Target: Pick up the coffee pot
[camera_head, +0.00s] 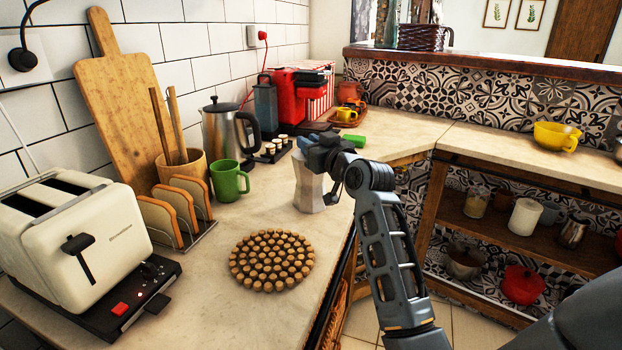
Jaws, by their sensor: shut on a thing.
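The coffee pot (309,188) is a small silver faceted pot near the counter's front edge, right of the middle of the worktop. It looks upright.
A round cork trivet (272,261) lies in front of the pot. A green mug (229,181), a steel kettle (226,138) and a toast rack (186,212) stand to the left. A green object (354,140) lies behind my gripper. Bare counter surrounds the pot.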

